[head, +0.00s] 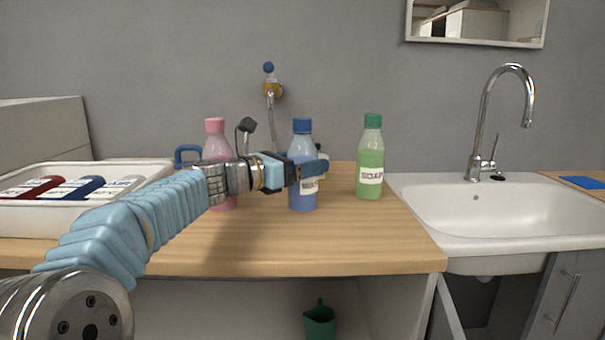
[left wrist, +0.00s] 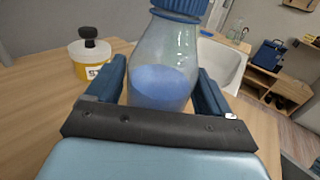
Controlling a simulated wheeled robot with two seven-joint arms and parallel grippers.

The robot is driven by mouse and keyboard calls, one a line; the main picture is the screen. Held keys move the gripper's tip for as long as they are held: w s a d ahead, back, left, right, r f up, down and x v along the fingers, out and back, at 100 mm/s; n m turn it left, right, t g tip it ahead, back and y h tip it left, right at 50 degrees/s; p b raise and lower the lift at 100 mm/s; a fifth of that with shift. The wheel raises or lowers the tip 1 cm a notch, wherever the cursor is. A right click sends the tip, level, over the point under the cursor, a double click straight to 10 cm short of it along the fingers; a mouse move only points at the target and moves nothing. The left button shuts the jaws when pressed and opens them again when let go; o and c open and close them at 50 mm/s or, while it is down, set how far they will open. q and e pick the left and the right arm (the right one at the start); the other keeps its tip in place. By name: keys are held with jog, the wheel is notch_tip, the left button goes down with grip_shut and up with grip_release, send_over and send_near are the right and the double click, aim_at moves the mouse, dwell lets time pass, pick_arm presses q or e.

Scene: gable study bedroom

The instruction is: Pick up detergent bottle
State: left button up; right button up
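A blue bottle (head: 303,199) with a blue cap stands upright on the wooden counter; its label is partly hidden by my gripper. I cannot read from it whether this is the detergent. A green bottle (head: 370,152) marked SOAP stands to its right, and a pink bottle (head: 215,146) stands behind my left arm. My left gripper (head: 319,169) is at the blue bottle's middle. In the left wrist view the blue bottle (left wrist: 163,85) stands between the two fingers of the gripper (left wrist: 160,95), with a narrow gap visible at the left finger. My right gripper is not in view.
A white tray (head: 60,215) with several labelled items is at the counter's left. A white sink (head: 490,232) with a tall tap (head: 485,160) is at the right. A yellow-and-white jar (left wrist: 92,62) with a black top stands left of the blue bottle in the wrist view.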

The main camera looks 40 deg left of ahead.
pick_arm(q)
jog(key=c, duration=1)
jog(key=shift+o, duration=0.2)
jog(key=shift+r, duration=0.1)
